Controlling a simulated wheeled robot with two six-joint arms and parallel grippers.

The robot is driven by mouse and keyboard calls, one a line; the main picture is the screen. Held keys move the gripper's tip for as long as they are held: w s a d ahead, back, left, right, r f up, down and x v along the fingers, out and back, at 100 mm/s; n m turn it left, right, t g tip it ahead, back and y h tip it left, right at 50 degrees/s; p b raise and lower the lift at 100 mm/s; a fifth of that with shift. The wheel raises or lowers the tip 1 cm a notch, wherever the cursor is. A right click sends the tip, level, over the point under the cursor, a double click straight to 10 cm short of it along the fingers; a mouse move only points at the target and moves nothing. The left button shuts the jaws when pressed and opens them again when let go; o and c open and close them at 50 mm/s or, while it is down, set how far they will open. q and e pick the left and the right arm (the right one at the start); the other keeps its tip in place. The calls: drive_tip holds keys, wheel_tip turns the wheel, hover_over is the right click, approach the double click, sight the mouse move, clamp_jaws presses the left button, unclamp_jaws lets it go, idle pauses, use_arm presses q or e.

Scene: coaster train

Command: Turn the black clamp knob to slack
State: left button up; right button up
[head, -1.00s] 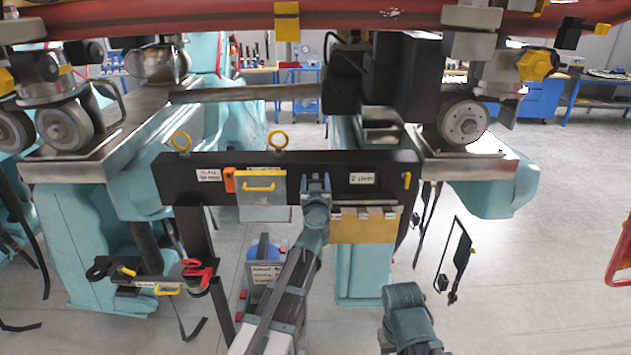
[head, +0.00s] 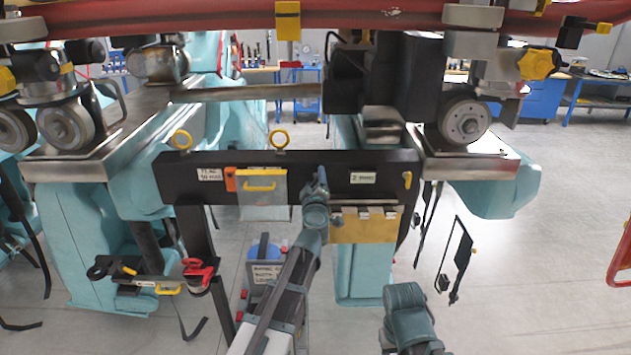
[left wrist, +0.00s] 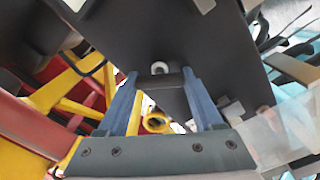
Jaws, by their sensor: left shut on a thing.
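My left gripper (head: 320,175) is raised against the front of the black crossbar (head: 285,165), just left of its right-hand label. In the left wrist view its two blue fingers (left wrist: 160,78) are shut on the black clamp knob (left wrist: 160,87), which sits between them close to the dark bar face. The head view hides the knob behind the gripper. A pale round end (left wrist: 159,67) shows just beyond the knob. My right gripper is out of view.
A clear box with a yellow handle (head: 260,187) hangs left of the gripper, and a brass-coloured plate (head: 365,228) right below. A bracket with a red knob (head: 198,272) stands lower left.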

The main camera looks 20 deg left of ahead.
use_arm(q)
drive_tip(key=n, duration=0.7)
drive_tip(key=shift+s+f, duration=0.1)
drive_tip(key=shift+f, duration=0.1)
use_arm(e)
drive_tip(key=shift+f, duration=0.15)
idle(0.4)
use_arm(q)
drive_tip(key=o, duration=1.4)
drive_tip(key=shift+c, duration=0.2)
